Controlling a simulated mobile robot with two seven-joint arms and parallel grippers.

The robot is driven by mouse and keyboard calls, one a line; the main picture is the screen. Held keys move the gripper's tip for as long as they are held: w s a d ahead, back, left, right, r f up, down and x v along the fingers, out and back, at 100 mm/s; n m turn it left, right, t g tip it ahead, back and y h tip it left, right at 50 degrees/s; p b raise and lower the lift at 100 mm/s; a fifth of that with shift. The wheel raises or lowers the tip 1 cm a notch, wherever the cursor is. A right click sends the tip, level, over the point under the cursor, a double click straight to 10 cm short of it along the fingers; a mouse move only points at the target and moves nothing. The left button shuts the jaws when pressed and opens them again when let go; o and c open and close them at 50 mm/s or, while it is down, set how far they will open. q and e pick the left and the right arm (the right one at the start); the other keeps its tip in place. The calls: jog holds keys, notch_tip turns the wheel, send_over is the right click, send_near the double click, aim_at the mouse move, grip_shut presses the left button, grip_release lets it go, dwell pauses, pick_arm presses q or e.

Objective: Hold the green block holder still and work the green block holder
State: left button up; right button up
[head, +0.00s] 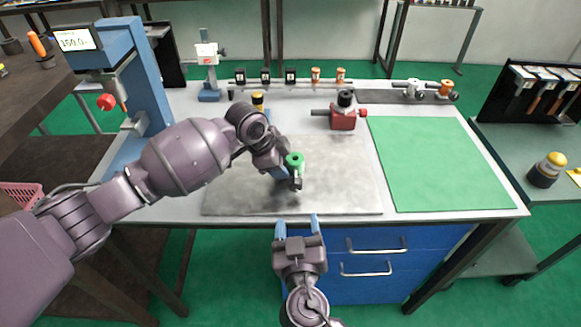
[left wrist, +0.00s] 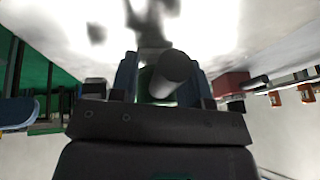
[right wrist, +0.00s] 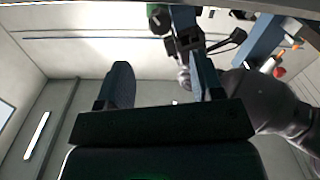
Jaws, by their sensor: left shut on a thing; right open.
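The green block holder (head: 295,159) has a round green top with a dark centre and stands over the grey metal plate, right of the bench's middle left. My left gripper (head: 284,176) is shut on it; the arm hides part of its lower side. In the left wrist view a grey cylinder (left wrist: 172,70) sticks out between the fingers, with a little green behind it. My right gripper (head: 297,224) is open and empty at the bench's front edge, below and in front of the holder. The right wrist view shows its two fingers spread apart (right wrist: 165,85).
The grey plate (head: 345,190) is bare around the holder. A red vise-like block (head: 343,119) with a black knob stands behind, to the right. A green mat (head: 440,165) lies clear at right. A blue press (head: 140,70) stands at left. Blue drawers (head: 375,260) with handles are under the front edge.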

aim_at(296, 189)
jog(key=shift+w+a, duration=0.1)
jog(key=shift+w, duration=4.5)
jog(key=c, duration=0.9)
